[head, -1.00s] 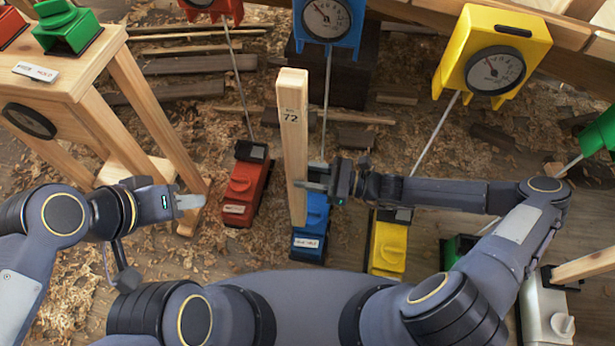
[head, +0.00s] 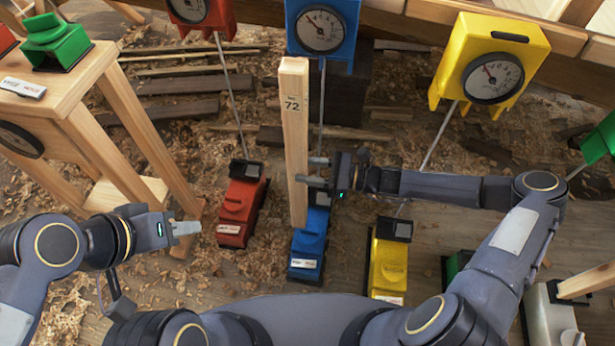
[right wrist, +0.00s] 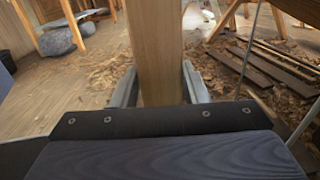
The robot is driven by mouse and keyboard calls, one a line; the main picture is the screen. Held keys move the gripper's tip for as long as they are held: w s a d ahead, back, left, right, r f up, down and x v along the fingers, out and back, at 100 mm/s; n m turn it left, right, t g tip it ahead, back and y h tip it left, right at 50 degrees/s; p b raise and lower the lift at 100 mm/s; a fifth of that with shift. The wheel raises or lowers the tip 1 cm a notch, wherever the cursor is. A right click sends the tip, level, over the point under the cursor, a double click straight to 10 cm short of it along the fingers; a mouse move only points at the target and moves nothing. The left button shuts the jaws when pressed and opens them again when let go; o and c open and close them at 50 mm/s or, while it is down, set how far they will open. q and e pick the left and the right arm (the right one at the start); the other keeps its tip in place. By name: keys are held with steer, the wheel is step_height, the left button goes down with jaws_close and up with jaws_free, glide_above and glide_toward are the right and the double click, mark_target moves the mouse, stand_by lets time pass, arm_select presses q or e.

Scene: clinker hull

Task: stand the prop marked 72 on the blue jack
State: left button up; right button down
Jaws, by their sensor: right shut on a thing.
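The wooden prop marked 72 (head: 295,140) is upright in the head view. My right gripper (head: 316,172) is shut on its lower part; in the right wrist view a finger stands on each side of the prop (right wrist: 156,50). The blue jack (head: 310,243) is on the floor, with its far part partly hidden behind the prop and gripper. The prop's lower end overlaps the blue jack in the picture; I cannot tell whether they touch. My left gripper (head: 186,229) is left of the red jack, with nothing visible in it; its finger gap cannot be made out.
A red jack (head: 239,208) and a yellow jack (head: 388,262) flank the blue one. Blue (head: 322,28), red (head: 190,10) and yellow (head: 490,65) gauges stand beyond, with thin rods running down. A wooden stand (head: 125,115) is at left. Shavings and planks litter the floor.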

steer(key=w+d+f+b, duration=0.1)
steer(key=w+f+b, duration=0.2)
steer(key=w+b, duration=0.2)
steer(key=w+d+f+b, duration=0.1)
steer(key=w+f+b, duration=0.2)
steer(key=w+b, duration=0.3)
steer(key=w, duration=0.2)
steer(key=shift+w+d, duration=0.35)
stand_by(1.6)
steer(key=shift+d, duration=0.1)
stand_by(0.4)
steer(key=shift+f+b, duration=0.3)
steer(key=shift+f, duration=0.1)
stand_by(0.5)
steer(key=shift+w+d, duration=0.1)
steer(key=shift+w, duration=0.1)
stand_by(0.5)
steer(key=c, duration=0.7)
jaws_free()
steer(key=shift+c, duration=0.2)
